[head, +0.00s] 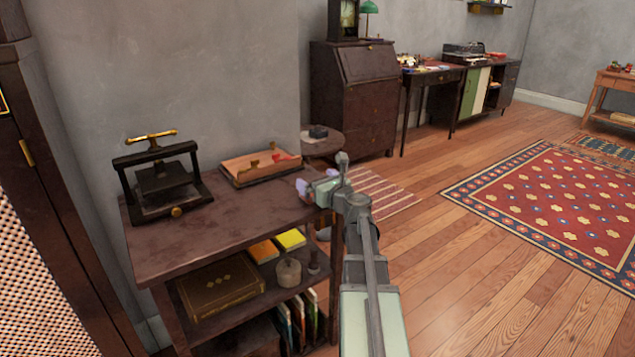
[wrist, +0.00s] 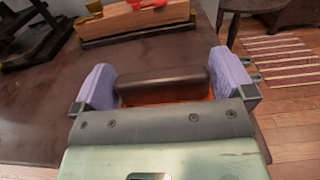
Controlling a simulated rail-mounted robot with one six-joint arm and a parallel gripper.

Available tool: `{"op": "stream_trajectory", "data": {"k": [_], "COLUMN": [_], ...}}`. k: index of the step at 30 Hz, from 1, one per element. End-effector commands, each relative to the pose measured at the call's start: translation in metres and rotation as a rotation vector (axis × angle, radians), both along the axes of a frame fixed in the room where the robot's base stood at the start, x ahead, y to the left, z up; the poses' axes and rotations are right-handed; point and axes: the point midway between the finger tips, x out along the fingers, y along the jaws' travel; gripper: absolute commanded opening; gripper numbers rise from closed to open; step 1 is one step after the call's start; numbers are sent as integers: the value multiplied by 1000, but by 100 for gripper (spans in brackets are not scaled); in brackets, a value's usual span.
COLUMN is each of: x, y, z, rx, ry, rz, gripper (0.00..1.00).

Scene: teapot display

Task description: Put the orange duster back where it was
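The orange duster (wrist: 160,86) has a dark brown top block and a strip of orange beneath it, seen in the wrist view. My gripper (wrist: 163,82) has its two purple finger pads at the duster's two ends, with no clear gap, so it looks shut on it. The gripper palm hides the near side of the duster. In the head view my gripper (head: 317,184) is over the right end of the dark wooden shelf unit's top (head: 235,220). The duster cannot be made out there, and I cannot tell whether it touches the top.
On the top, a black press (head: 162,180) stands at left and a wooden tray (head: 259,166) with small red and brass items at the back. A small round table (head: 322,143) stands behind. Open floor lies right.

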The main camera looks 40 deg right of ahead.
Motion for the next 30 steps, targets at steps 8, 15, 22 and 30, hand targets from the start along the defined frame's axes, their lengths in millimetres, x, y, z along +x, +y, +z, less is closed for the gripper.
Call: {"op": "stream_trajectory", "data": {"k": [8,15,22,30], "x": [-35,-98,-120,-120], "y": [4,10,10,10], "z": [4,4,4,4], "rx": [0,0,0,0], "ry": [0,0,0,0], "rz": [-3,-3,0,0], "gripper": [100,100,100,100]}}
